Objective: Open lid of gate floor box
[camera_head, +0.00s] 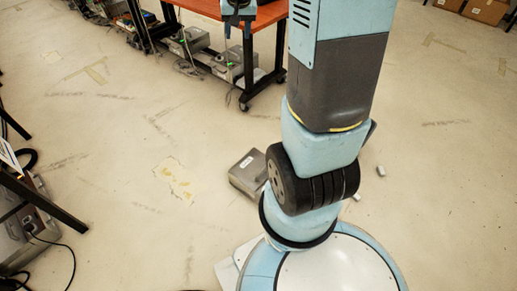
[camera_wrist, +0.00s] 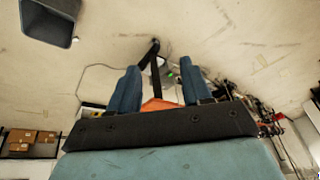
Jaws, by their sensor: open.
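A grey metal floor box (camera_head: 249,172) stands on the floor beside my base in the head view. My arm hides its right side. Its top looks flat and shut, and I cannot read any label that marks it as the gate box. My gripper (camera_wrist: 159,82) shows in the wrist view with its two blue fingers apart. Nothing is held between them; an orange tabletop and floor show behind the gap. My gripper is away from the floor box, which I cannot make out in the wrist view.
An orange table (camera_head: 272,14) on dark wheeled legs stands at the back, with similar grey boxes (camera_head: 233,63) and cables near it. A dark-framed table and another box with cables are at the left edge. Small pale pieces (camera_head: 381,171) lie right of my arm. Open floor lies left.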

